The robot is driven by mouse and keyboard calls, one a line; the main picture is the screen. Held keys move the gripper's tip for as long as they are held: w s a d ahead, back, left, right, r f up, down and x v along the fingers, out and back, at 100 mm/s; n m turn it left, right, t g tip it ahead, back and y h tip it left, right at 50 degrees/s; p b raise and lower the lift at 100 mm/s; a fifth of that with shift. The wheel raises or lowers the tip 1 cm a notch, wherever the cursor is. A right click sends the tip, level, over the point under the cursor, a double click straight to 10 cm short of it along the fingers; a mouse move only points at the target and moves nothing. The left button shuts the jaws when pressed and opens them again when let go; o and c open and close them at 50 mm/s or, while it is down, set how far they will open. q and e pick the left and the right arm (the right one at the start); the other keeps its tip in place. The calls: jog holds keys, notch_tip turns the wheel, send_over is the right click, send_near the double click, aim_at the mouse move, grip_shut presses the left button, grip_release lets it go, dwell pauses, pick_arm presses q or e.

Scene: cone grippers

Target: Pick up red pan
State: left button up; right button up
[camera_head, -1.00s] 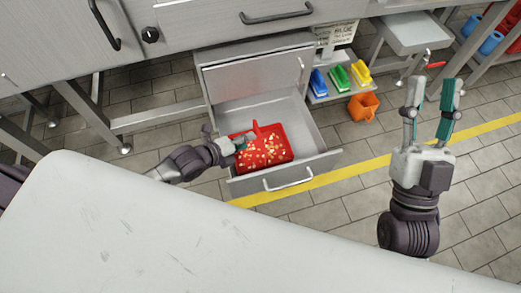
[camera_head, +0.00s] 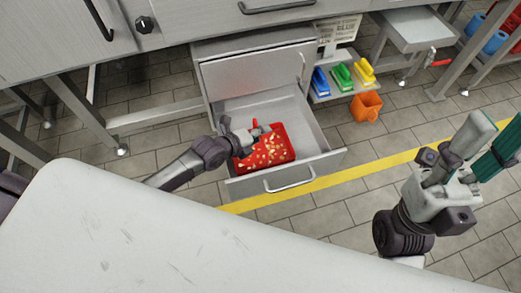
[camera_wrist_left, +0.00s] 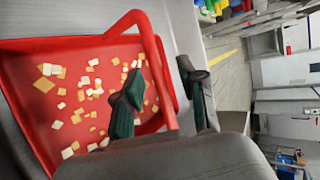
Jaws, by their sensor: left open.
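The red pan (camera_head: 270,158) lies in the open metal drawer, with small pale yellow and cream pieces scattered on it. My left gripper (camera_head: 256,130) is at the pan's far edge, over its upright handle. In the left wrist view the red pan (camera_wrist_left: 35,85) fills the left side, and its red handle (camera_wrist_left: 152,45) runs between the two open, dark green fingers of my left gripper (camera_wrist_left: 162,92). I cannot tell whether a finger touches the handle. My right gripper (camera_head: 496,130) is at the right, above the floor, with its fingers apart and empty.
The drawer (camera_head: 310,160) is pulled out below the metal counter. A white table top (camera_head: 150,230) fills the near left. Blue, green and yellow brushes (camera_head: 342,77) and an orange jug (camera_head: 366,107) are right of the drawer.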

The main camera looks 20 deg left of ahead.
pick_arm(q)
grip_shut()
jog(key=shift+r, duration=0.15)
dwell(0.4)
